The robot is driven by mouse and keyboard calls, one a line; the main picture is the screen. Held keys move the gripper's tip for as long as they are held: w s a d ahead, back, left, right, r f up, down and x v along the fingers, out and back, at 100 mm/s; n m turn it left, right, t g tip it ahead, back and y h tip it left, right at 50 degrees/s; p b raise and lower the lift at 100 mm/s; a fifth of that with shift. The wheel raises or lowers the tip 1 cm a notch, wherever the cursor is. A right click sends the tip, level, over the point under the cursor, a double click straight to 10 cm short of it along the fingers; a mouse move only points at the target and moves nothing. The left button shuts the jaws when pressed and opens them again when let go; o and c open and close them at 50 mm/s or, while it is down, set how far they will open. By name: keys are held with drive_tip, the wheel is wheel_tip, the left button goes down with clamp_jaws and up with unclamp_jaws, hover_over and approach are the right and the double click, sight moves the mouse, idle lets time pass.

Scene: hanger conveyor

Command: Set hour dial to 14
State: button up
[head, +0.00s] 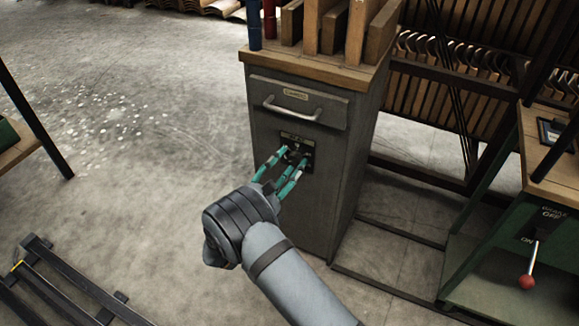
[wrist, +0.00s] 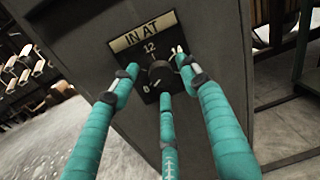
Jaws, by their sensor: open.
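The hour dial (wrist: 158,72) is a dark round knob on a black plate (wrist: 147,98) under a label reading "IN AT". A 12 shows above the knob and a 0 at its lower left; a number at the upper right is partly covered by a finger. I cannot tell where the pointer is set. The plate is on the front of a grey cabinet (head: 262,115), below its drawer. My gripper (head: 293,156) has teal fingers, open, at the plate. In the wrist view my gripper (wrist: 157,66) has fingertips either side of the knob and a third finger below; contact is unclear.
A drawer handle (head: 292,108) sticks out above the plate. Wooden blocks (head: 335,27) stand on the cabinet top. A green bench with a red-knobbed ON/OFF lever (head: 527,280) stands at the right. A dark metal frame (head: 65,285) lies at lower left; the floor between is clear.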

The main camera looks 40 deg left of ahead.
drive_tip(key=shift+w, duration=0.3)
drive_tip(key=shift+c, duration=0.5)
drive_tip(key=c, duration=1.1)
drive_tip(key=shift+o, duration=0.2)
